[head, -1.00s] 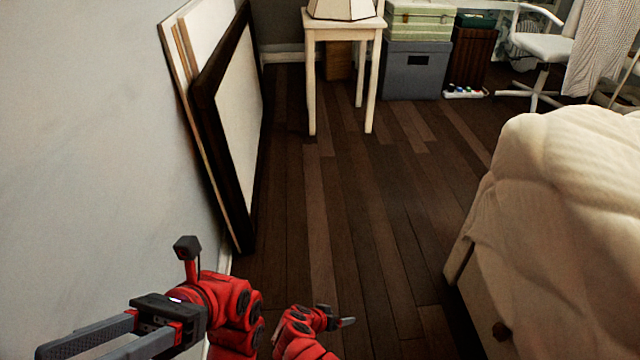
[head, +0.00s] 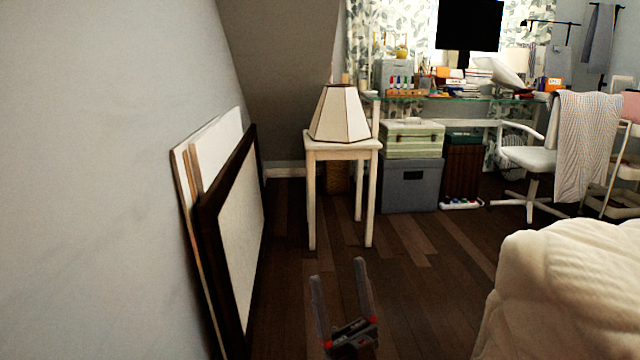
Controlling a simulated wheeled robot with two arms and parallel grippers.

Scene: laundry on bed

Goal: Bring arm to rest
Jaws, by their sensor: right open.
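My right gripper (head: 339,272) shows at the bottom middle of the head view, pointing away from me above the dark wooden floor. Its two grey fingers are spread apart and nothing is between them. The rest of that arm is below the picture edge. My left gripper and arm are not in view.
Framed boards (head: 238,235) lean on the wall at left. A small white table (head: 343,146) with a lamp (head: 340,114) stands ahead. Storage boxes (head: 410,184) and a white chair (head: 529,158) are farther back. The bed (head: 565,290) is at right. Floor between is clear.

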